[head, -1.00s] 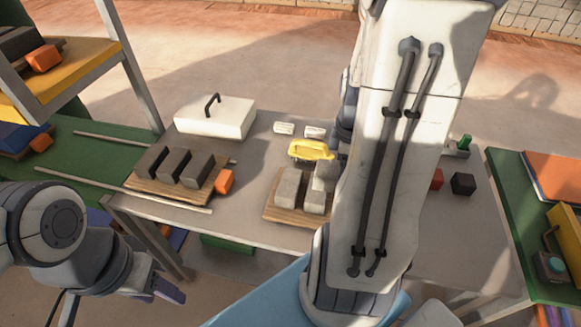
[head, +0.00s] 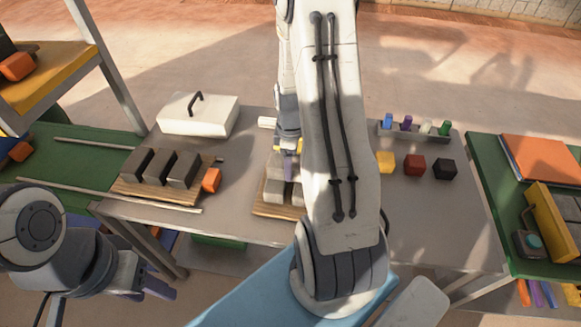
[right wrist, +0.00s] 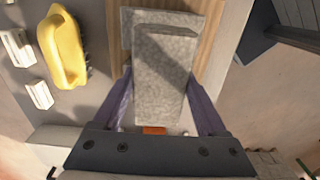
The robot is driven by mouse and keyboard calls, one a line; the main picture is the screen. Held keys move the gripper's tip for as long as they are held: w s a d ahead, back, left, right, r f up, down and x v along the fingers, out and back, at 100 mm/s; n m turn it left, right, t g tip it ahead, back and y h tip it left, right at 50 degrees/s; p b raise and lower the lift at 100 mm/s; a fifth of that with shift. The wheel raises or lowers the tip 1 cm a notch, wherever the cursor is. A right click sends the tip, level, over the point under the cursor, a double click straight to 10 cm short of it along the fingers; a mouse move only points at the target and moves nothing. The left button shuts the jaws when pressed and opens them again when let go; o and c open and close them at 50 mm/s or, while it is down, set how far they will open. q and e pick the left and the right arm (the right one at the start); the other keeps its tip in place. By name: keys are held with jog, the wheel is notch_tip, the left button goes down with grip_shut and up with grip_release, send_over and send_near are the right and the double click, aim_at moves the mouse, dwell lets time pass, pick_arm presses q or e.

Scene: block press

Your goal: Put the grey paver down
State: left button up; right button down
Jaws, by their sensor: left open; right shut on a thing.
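A grey paver (right wrist: 160,75) is between the purple fingers of my right gripper (right wrist: 161,84), which is shut on it. Under or behind it another grey paver (right wrist: 127,24) shows on a wooden board (right wrist: 207,45); I cannot tell whether the two touch. In the head view my right arm hides most of the right gripper and part of the board (head: 272,211); grey pavers (head: 274,190) show at the arm's left edge. My left gripper (head: 160,287) is open and empty at the lower left, away from the table.
A yellow brush (right wrist: 63,48) and white pieces (right wrist: 38,94) lie beside the board. Dark pavers (head: 183,170) stand on another board, with an orange block (head: 211,180) next to it. A white lidded box (head: 198,118) is behind. Yellow, red and black blocks (head: 414,165) are right of my arm.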

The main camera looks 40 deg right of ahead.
notch_tip(320, 180, down, 2)
jog(key=shift+f, duration=0.1)
jog(key=shift+f, duration=0.4)
jog(key=shift+f, duration=0.1)
